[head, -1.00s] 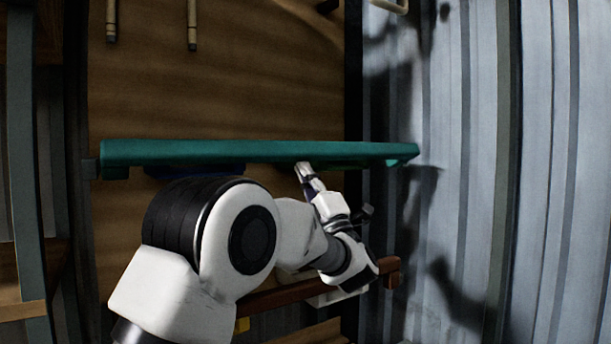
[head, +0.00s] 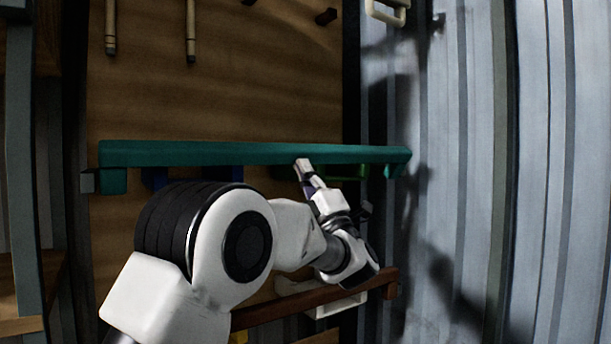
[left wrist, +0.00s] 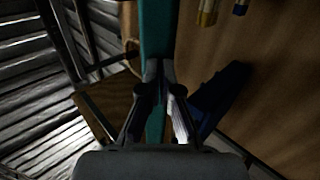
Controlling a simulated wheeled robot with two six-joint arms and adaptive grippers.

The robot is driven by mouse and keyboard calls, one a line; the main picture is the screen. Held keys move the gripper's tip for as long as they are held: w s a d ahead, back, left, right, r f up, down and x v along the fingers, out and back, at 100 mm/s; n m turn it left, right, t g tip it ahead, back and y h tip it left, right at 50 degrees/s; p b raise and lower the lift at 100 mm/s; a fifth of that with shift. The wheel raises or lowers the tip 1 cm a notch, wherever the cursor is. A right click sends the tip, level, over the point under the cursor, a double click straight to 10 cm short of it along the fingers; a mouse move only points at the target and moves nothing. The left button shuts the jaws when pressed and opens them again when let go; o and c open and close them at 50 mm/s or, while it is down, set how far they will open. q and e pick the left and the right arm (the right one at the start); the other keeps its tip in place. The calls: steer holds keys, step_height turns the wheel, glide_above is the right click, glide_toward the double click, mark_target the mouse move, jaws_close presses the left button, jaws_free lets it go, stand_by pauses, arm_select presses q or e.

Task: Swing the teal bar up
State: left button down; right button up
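The teal bar (head: 220,153) runs nearly level across the wooden board in the head view, with short downturned ends. In the left wrist view the teal bar (left wrist: 157,25) runs up past the fingertips. My left gripper (head: 302,165) is at the bar's lower edge, right of its middle, and appears to touch it. In the left wrist view my left gripper's fingers (left wrist: 160,72) lie across the bar's near face, tips close together and seemingly shut, not visibly straddling it. My right gripper is not in view.
A brown bar (head: 330,302) lies lower on the board, below my forearm. Wooden pegs (head: 191,35) hang above the teal bar. A blue part (left wrist: 217,95) sits beside the bar in the wrist view. Corrugated metal wall (head: 480,180) stands at the right.

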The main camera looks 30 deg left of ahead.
arm_select(q)
steer(key=shift+r, duration=0.4)
steer(key=shift+w+a+r+p, duration=0.15)
steer(key=shift+a+r+p, duration=0.3)
steer(key=shift+r, duration=0.4)
